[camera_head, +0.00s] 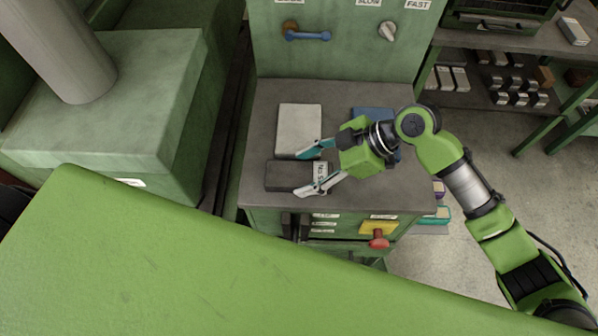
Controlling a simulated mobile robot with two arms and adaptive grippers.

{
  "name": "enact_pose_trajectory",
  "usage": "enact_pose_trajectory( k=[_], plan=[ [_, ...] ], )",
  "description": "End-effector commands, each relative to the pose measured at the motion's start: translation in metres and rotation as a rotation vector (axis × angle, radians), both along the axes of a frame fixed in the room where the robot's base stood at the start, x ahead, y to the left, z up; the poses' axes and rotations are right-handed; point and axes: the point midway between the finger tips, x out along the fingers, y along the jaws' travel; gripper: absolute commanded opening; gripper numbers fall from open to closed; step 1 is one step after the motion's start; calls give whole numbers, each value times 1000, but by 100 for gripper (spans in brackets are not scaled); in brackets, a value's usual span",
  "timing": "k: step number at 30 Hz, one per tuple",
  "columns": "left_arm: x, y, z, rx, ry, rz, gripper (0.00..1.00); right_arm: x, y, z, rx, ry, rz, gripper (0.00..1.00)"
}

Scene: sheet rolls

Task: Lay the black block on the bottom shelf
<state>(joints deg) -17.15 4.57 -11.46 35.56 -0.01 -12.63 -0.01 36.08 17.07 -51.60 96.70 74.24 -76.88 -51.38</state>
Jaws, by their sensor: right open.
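The black block (286,177) lies flat near the front left of the grey machine top. A pale label with print (320,177) shows at its right end. My right gripper (299,174) comes in from the right with its fingers spread, one at the far side and one at the near side of the block's right part. I cannot tell whether the fingers touch it. A lower shelf (461,100) at the upper right, beneath a grey bench top, holds several small blocks. My left gripper is not in view.
A light grey slab (299,130) lies just behind the block. A blue piece (373,114) lies partly hidden behind my right gripper. A green panel with a blue handle (307,36) rises at the back. A red knob (379,240) sticks out in front. Open floor (440,275) lies at right.

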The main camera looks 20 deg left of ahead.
Motion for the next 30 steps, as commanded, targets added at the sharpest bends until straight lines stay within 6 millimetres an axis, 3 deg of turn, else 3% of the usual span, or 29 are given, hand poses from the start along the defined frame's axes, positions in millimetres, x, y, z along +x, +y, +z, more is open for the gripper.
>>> enact_pose_trajectory(
  k=[4,13,14,18,30],
  plan=[
    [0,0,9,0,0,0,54,-4,15,-12,1,2,-1,56],
    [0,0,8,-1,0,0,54,-5,18,-18,-1,-1,-1,56],
    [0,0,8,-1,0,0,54,-5,18,-18,-1,-1,-1,50],
    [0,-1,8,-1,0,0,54,-5,18,-18,-1,0,-1,14],
    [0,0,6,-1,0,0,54,-4,19,-13,3,-4,-1,13]
  ],
)
